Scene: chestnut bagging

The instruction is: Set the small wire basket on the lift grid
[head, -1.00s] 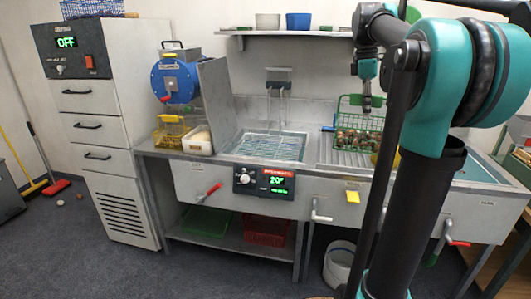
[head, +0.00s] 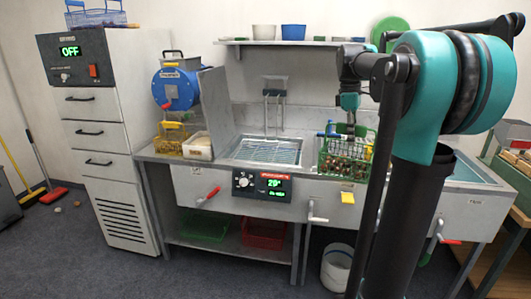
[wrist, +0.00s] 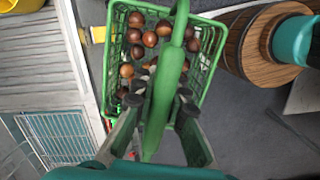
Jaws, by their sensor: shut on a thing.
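My gripper (head: 346,127) is shut on the handle of a green wire basket (head: 338,166) that holds several brown chestnuts. In the wrist view the green basket (wrist: 205,60) hangs below my gripper (wrist: 162,95), whose fingers are on either side of the green handle bar. The basket is near the front edge of the steel counter, to the right of the sink basin. The lift grid (head: 266,152) is in that basin and looks empty; it also shows at the lower left of the wrist view (wrist: 62,135).
A yellow wire basket (head: 168,147) and a white tub (head: 199,146) stand left of the basin, near a blue drum (head: 176,88). A blue wire basket (head: 96,18) sits on the cabinet. A shelf (head: 290,42) spans the wall behind. A white bucket (head: 337,268) stands below.

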